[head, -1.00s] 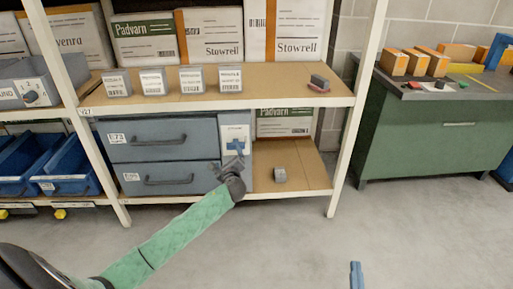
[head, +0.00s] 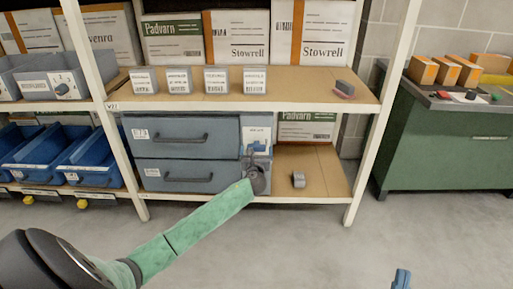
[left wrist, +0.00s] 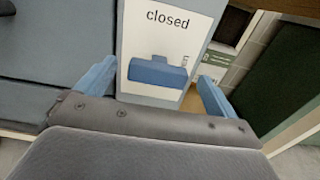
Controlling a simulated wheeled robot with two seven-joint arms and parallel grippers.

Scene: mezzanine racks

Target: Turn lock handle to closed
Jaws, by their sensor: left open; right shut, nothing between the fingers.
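The lock plate (head: 258,121) is a pale panel on the right side of the grey drawer cabinet. In the left wrist view the plate (left wrist: 140,40) has the word "closed" near its top. The blue lock handle (left wrist: 158,72) lies roughly crosswise below that word. My left gripper (left wrist: 158,76) is open, with one blue finger on each side of the handle; I cannot tell whether they touch it. In the head view my left gripper (head: 254,158) is in front of the plate and partly hides the handle (head: 254,148). My right gripper (head: 402,279) shows only a blue tip at the bottom edge.
Two drawers with handles (head: 180,139) are left of the plate. A small grey object (head: 298,179) lies on the lower shelf to the right. A white rack post (head: 378,130) stands further right. Blue bins (head: 43,146) are at the left. The floor in front is clear.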

